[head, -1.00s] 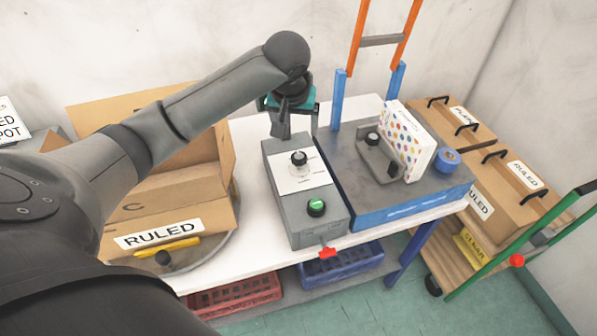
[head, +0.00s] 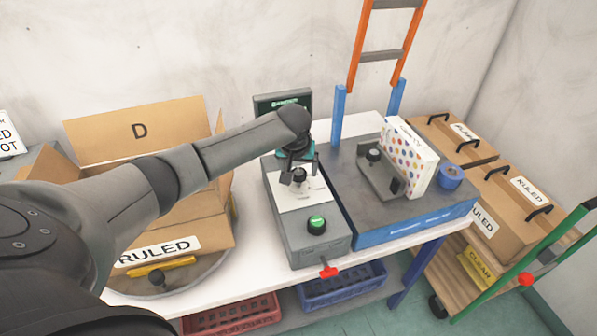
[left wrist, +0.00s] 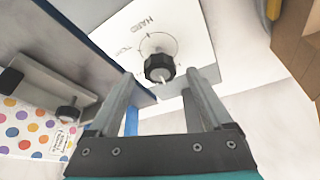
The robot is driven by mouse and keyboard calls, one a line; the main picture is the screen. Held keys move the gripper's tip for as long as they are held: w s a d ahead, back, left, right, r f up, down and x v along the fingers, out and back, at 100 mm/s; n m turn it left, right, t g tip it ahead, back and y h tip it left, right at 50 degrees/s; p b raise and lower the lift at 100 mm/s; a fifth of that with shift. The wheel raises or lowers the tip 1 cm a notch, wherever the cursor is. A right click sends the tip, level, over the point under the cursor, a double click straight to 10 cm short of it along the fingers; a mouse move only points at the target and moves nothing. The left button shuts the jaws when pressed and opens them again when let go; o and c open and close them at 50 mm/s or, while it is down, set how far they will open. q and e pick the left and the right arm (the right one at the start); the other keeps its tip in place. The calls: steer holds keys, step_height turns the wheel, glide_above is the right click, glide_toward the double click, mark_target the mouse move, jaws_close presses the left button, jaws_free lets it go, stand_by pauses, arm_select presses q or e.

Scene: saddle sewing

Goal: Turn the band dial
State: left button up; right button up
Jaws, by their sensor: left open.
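The band dial is a black knob (head: 299,175) on a white marked plate (head: 314,195) on top of the grey control box (head: 290,235). In the left wrist view the black knob (left wrist: 159,66) has a pale pointer and stands just beyond the fingertips, roughly between them. My left gripper (head: 293,180) is open and empty, above and just behind the knob; its two fingers (left wrist: 160,85) show apart in the left wrist view. I cannot tell whether a finger touches the knob. My right gripper is not in view.
A green button (head: 317,224) and a red lever (head: 328,271) are at the box's front. To the right stands a blue-edged machine (head: 420,228) with a dotted box (head: 409,160). An open carton (head: 200,215) stands left. A dark screen (head: 283,102) is behind.

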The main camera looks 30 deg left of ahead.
arm_select(q)
steer(key=shift+w+a+f, duration=0.1)
steer(key=shift+w+f, duration=0.15)
steer(key=shift+f, duration=0.3)
steer(key=shift+c, duration=0.2)
